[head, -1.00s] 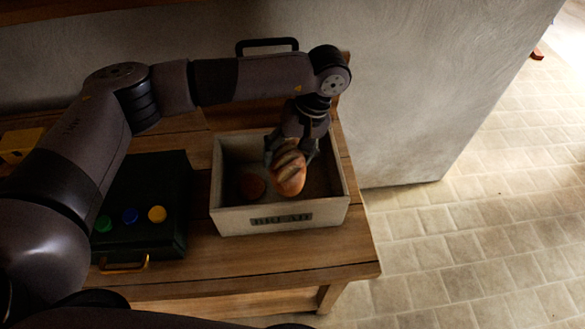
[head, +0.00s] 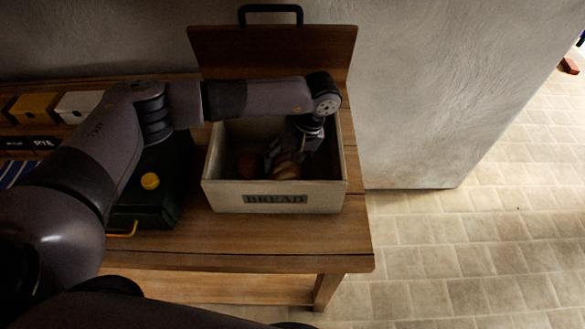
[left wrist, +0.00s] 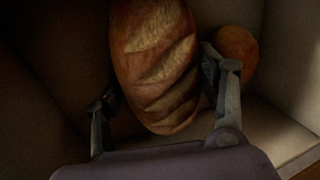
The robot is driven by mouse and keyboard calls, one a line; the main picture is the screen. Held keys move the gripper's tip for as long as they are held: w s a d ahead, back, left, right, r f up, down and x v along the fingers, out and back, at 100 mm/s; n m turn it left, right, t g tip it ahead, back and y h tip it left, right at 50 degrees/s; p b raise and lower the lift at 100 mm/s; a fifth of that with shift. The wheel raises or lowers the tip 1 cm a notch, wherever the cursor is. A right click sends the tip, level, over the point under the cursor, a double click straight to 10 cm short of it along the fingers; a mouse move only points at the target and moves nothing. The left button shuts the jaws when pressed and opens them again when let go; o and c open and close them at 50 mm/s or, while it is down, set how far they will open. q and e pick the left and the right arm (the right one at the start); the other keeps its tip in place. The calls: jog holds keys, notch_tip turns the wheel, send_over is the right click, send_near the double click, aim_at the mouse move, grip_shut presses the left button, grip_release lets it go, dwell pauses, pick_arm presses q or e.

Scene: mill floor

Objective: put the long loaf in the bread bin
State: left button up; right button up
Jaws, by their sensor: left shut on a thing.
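The long loaf (left wrist: 155,65), brown with slanting scores, is between the fingers of my left gripper (left wrist: 165,100), which is shut on it. In the head view the loaf (head: 286,170) is down inside the bread bin (head: 275,197), a pale box with BREAD on its front. My left gripper (head: 287,158) reaches into the bin from above, and its fingertips are partly hidden in shade. I cannot tell whether the loaf touches the floor of the bin. My right gripper is not in view.
A small round brown loaf (left wrist: 236,52) lies in the bin beside the long loaf. The bin's wooden lid (head: 215,52) stands open behind it. A dark green case (head: 150,205) stands left of the bin on the wooden table (head: 260,240).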

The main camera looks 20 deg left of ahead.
pick_arm(q)
jog(key=shift+d, duration=0.4)
jog(key=shift+a+f, duration=0.3)
jog(key=shift+a, duration=0.05)
jog(key=o, duration=0.9)
jog(key=shift+a, duration=0.1)
jog(key=shift+o, duration=2.2)
jog(key=shift+d+r, duration=0.1)
jog(key=shift+d, duration=0.1)
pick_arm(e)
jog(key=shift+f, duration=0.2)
